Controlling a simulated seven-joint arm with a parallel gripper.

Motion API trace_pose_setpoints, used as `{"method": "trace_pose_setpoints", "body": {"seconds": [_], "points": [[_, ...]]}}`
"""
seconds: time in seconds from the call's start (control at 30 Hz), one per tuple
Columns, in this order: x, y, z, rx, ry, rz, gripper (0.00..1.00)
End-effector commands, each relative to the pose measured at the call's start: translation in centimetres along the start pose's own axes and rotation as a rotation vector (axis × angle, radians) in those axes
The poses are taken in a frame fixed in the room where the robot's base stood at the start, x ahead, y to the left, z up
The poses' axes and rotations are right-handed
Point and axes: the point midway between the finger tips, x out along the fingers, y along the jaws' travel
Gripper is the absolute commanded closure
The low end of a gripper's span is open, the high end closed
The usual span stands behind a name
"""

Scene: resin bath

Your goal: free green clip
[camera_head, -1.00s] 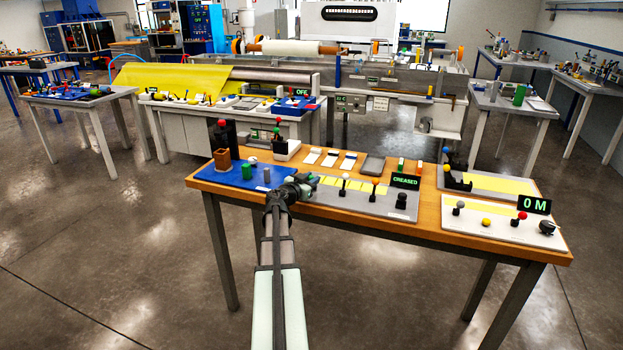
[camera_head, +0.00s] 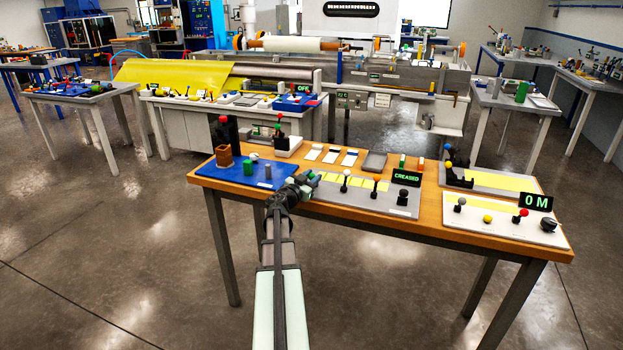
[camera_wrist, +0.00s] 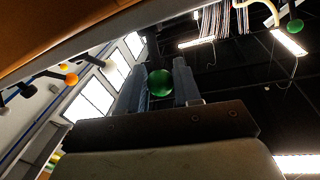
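A green ball knob (camera_wrist: 160,83) with a dark stem shows in the wrist view. It sits between the two fingers of my gripper (camera_wrist: 159,88), which appear to touch it on both sides. In the head view my gripper (camera_head: 306,183) is low over the left end of the grey board (camera_head: 385,206), beside the blue mat. The green knob is mostly hidden by the gripper there; only a little green shows. I cannot tell from these frames which part the clip itself is.
The sign (camera_head: 406,177) reads CREASED. A green cylinder (camera_head: 248,168) and a brown open box (camera_head: 224,159) stand on the blue mat.

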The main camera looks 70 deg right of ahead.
Motion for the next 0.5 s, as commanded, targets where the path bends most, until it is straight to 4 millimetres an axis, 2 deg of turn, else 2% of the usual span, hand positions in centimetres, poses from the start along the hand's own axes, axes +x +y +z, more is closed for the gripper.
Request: {"method": "trace_pose_setpoints", "body": {"seconds": [0.03,0.2,0.5], "points": [[0.00,0.01,0.00,0.000,0.000,0.000,0.62],[-0.01,0.01,-0.01,0.000,0.000,0.000,0.47],[-0.41,0.04,-0.03,0.000,0.000,0.000,0.47]]}}
